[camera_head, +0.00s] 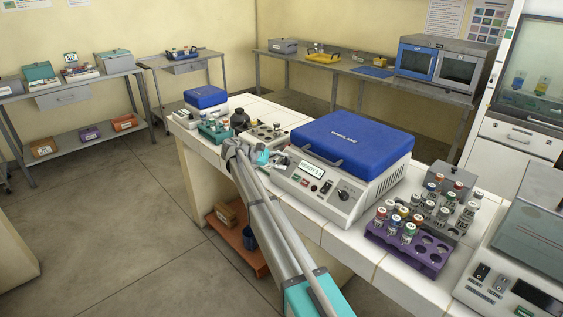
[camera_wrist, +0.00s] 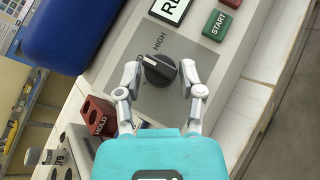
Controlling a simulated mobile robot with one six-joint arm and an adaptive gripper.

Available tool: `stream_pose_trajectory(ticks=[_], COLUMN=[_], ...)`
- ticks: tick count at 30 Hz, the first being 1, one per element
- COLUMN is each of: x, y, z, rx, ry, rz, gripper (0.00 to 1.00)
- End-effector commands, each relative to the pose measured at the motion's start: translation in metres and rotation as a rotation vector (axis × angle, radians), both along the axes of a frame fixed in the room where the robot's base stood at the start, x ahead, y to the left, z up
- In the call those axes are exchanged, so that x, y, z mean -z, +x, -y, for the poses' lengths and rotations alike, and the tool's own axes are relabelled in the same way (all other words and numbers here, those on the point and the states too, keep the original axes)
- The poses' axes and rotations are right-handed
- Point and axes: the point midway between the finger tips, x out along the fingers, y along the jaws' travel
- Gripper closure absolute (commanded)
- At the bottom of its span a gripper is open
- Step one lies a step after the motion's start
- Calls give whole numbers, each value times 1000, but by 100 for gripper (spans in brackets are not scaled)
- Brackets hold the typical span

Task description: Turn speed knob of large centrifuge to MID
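The large centrifuge (camera_head: 350,140) has a blue lid and a light grey front panel. In the wrist view its black round knob (camera_wrist: 159,71) sits on the panel, with the word HIGH above it. A white pointer line on the knob points left in the picture, away from HIGH.
A green START button (camera_wrist: 217,25) and the display (camera_wrist: 171,8) lie beside the knob. A red block marked HOLD (camera_wrist: 98,116) stands close to one finger. A purple tube rack (camera_head: 400,252) is right of the centrifuge. A second knob (camera_head: 344,193) is farther right on the panel.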

Motion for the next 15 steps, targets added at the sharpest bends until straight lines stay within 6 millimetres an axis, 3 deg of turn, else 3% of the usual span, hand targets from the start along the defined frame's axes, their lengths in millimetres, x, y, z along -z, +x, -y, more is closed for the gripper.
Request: stream_pose_trajectory(ticks=[3,15], x=[0,0], y=[0,-1], z=[0,0], rx=[0,-4], ry=[0,-1], rz=[0,-2], gripper=[24,24])
